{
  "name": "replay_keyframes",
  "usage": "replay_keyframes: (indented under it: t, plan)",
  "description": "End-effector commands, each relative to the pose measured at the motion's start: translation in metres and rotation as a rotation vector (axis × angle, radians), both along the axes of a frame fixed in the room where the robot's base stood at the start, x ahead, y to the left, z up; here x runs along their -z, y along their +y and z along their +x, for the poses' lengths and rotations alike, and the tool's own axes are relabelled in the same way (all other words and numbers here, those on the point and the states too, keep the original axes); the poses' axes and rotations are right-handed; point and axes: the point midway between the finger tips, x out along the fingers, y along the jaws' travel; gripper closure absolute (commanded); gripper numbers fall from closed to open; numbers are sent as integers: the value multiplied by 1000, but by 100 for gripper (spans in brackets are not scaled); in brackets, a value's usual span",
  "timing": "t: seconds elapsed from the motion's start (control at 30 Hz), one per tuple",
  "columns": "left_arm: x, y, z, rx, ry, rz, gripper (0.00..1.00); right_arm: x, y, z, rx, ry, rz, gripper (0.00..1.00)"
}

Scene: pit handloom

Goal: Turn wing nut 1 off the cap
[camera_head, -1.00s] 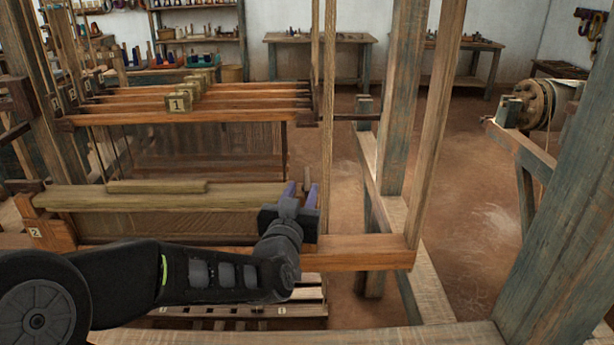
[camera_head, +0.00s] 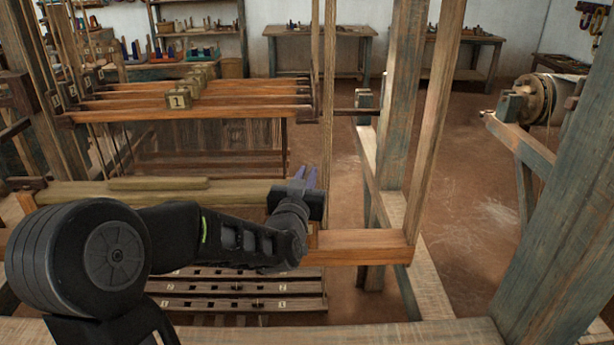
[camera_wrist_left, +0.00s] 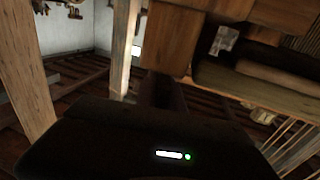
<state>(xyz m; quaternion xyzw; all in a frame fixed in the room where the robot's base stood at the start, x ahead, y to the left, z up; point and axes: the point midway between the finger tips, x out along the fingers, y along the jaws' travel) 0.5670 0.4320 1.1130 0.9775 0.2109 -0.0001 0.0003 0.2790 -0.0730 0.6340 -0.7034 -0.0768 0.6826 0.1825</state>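I cannot make out wing nut 1 in any view. The long pale olive wooden bar (camera_head: 160,195) of the loom, which looks like the cap, lies across the left half of the head view. Its right end is hidden behind my left gripper (camera_head: 305,176). That gripper has purple fingers pointing up and away, a little apart, with nothing visible between them. In the left wrist view the fingers are too dark to tell. A small pale tag (camera_wrist_left: 224,40) shows on a wooden block there. My right gripper is not in view.
An orange-brown beam (camera_head: 365,246) runs right from below the gripper. Upright wooden posts (camera_head: 398,100) stand to the right. Harness bars with a block marked 1 (camera_head: 178,99) are behind. Treadles (camera_head: 220,288) lie below my arm. Open floor (camera_head: 465,200) lies farther right.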

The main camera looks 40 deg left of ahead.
Motion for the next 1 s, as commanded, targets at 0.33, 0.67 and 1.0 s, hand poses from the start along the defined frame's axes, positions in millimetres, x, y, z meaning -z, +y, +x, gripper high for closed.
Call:
replay_keyframes:
  t: [0.33,0.67,1.0]
  plan:
    - [0,-1,0,1,0,0,100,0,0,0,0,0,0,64]
    - [-1,-1,1,-21,-4,1,100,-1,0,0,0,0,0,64]
    - [-2,-2,2,-213,-4,0,100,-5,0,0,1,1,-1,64]
